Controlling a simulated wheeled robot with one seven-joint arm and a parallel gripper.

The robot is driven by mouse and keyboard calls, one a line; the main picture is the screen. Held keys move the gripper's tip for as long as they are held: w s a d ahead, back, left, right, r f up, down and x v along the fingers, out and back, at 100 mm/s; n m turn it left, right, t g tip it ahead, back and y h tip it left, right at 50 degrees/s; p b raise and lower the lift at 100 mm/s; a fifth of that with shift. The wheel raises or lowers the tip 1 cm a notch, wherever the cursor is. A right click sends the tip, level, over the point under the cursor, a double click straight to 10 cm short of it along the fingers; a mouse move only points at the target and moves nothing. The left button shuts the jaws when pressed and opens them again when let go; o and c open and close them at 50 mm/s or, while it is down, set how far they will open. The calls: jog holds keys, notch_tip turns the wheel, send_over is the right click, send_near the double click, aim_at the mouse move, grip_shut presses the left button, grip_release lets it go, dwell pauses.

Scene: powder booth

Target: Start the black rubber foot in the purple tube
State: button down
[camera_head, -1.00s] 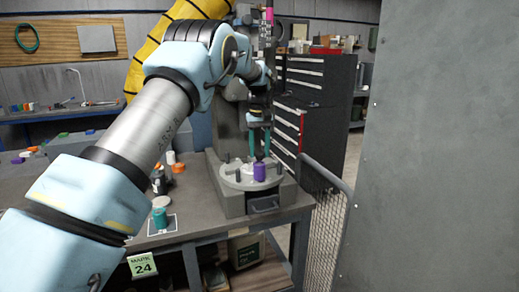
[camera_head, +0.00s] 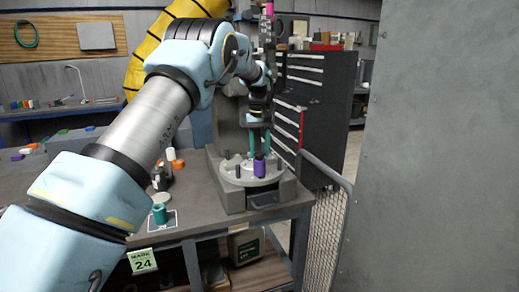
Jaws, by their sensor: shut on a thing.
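The purple tube (camera_head: 259,169) stands upright on the round grey fixture plate (camera_head: 232,182) at the middle of the view. My gripper (camera_head: 259,154) points down directly above it, with its two teal fingers on either side of a small dark piece. This looks like the black rubber foot (camera_head: 259,156), held between the fingertips at the tube's top. The foot is tiny here, and I cannot tell whether it touches the tube or sits in its mouth.
Dark pegs stand on the plate around the tube. White and orange items (camera_head: 173,159) lie left of the fixture. A mesh guard (camera_head: 325,205) and large grey panel (camera_head: 445,150) bound the right.

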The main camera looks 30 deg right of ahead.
aim_at(260, 153)
jog(key=shift+f, duration=0.1)
jog(key=shift+c, duration=1.4)
grip_release()
notch_tip(260, 153, up, 11)
jog(key=b, duration=0.2)
jog(key=shift+b, duration=0.3)
jog(key=shift+f, duration=0.1)
jog(key=w+a+f+n+b, duration=0.1)
jog(key=a+f, duration=0.2)
jog(key=a, duration=0.9)
jog(key=a+f, duration=0.4)
jog(key=a, duration=0.9)
jog(key=s+a+f, duration=0.4)
jog(key=s+a, duration=0.6)
jog(key=s+a+f+n+t+b, duration=0.1)
jog(key=s+a+f, duration=0.4)
jog(key=s+a, duration=0.4)
jog(key=shift+s+a+f+t, duration=0.3)
jog(key=shift+s+a, duration=0.1)
jog(key=shift+s, duration=0.45)
